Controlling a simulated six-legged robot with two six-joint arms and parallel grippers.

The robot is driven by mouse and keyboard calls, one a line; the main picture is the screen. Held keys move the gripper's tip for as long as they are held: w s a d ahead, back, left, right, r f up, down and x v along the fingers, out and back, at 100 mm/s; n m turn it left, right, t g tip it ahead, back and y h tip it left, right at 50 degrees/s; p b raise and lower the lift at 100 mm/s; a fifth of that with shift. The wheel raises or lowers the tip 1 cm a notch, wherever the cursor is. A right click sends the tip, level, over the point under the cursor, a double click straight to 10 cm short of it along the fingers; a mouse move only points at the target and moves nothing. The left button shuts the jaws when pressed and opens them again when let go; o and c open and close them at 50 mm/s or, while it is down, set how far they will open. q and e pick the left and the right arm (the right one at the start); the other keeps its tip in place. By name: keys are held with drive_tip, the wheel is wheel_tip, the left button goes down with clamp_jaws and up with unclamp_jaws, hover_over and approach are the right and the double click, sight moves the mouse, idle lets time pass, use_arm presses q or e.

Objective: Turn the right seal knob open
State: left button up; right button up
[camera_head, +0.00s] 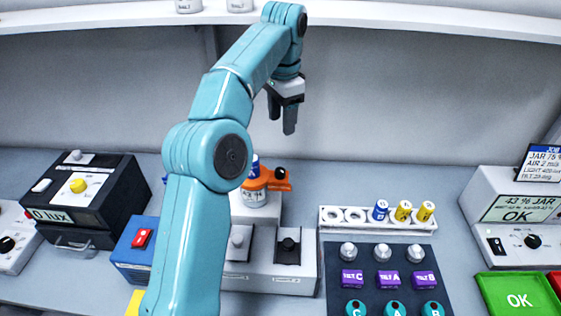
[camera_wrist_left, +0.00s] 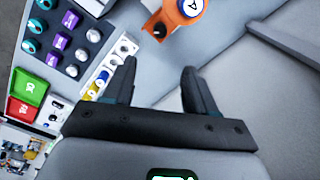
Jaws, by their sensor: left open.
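A white fixture (camera_head: 265,272) at the centre bears a grey knob (camera_head: 237,240) on its left and a black knob (camera_head: 288,245) on its right. I see no label that tells which is the seal knob. The holder also shows at the top of the left wrist view (camera_wrist_left: 181,24). My left gripper (camera_head: 282,117) is open and empty, raised above and behind the fixture. It also shows in the left wrist view (camera_wrist_left: 158,88). My right gripper is not in view.
A rack (camera_head: 345,228) with blue and yellow vials and a dark panel (camera_head: 330,268) of knobs stand to the right. A black lux box (camera_head: 118,205) and a blue switch box (camera_head: 128,262) stand left. A shelf (camera_head: 400,14) crosses the top. My left arm hides the middle.

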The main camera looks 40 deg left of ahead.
use_arm(q)
wheel_tip(320, 180, down, 2)
drive_tip(key=f+b, duration=0.1)
drive_tip(key=b, duration=0.2)
hover_over(280, 170)
drive_tip(key=f, duration=0.9)
drive_tip(key=shift+d, duration=0.35)
drive_tip(key=f, duration=0.1)
drive_tip(key=a+f, duration=0.1)
drive_tip(key=f, duration=0.1)
drive_tip(key=shift+s+f, duration=0.2)
drive_tip(key=shift+f, duration=0.1)
drive_tip(key=shift+w+d+f, duration=0.25)
drive_tip(key=shift+d+f, duration=0.05)
drive_tip(key=shift+f, duration=0.05)
drive_tip(key=shift+a, duration=0.1)
drive_tip(key=shift+s+a, duration=0.15)
drive_tip(key=shift+c, duration=1.3)
drive_tip(key=c, duration=0.8)
